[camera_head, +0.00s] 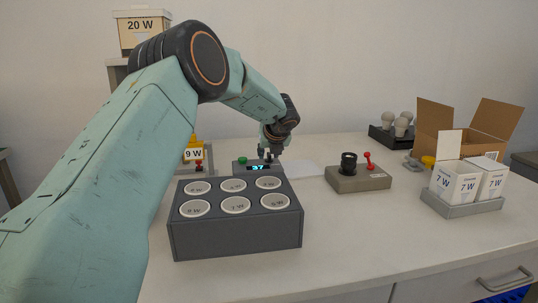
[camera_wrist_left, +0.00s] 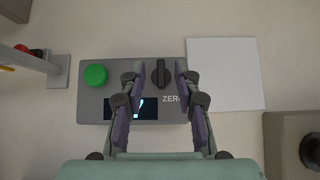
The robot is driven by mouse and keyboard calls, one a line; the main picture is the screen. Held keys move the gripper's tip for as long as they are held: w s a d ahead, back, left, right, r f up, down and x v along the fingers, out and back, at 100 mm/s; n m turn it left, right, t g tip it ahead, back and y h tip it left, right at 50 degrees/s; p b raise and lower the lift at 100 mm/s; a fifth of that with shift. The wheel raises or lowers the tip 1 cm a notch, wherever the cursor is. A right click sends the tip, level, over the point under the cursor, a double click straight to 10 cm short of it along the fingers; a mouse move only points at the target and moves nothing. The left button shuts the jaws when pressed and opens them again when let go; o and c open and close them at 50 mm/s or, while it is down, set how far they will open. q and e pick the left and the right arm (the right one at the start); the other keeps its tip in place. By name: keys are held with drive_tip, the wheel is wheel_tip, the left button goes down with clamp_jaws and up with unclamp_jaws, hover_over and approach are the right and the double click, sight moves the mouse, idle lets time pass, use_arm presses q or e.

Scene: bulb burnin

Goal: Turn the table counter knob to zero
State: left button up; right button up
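The counter (camera_wrist_left: 92,106) is a grey box with a green button (camera_wrist_left: 95,75), a lit display (camera_wrist_left: 148,109) and a black knob (camera_wrist_left: 161,74) above the word ZERO. In the head view the counter's display (camera_head: 257,168) shows blue digits that look like 37, behind the dark bulb tray. My left gripper (camera_wrist_left: 161,68) is open, pointing down over the counter, with one finger on each side of the knob. Gaps show beside the knob, and the height of the fingertips is unclear. The left gripper (camera_head: 271,154) also shows in the head view. My right gripper is not in view.
A dark tray with several white round sockets (camera_head: 236,240) stands in front of the counter. A white sheet (camera_wrist_left: 226,75) lies to its right. A grey box with a red lever (camera_head: 358,183) stands further right, near 7 W cartons (camera_head: 453,185) and an open cardboard box (camera_head: 455,120).

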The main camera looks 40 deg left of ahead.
use_arm(q)
drive_tip(key=shift+w, duration=0.15)
drive_tip(key=shift+f, duration=0.1)
drive_tip(key=shift+a, duration=0.15)
clamp_jaws()
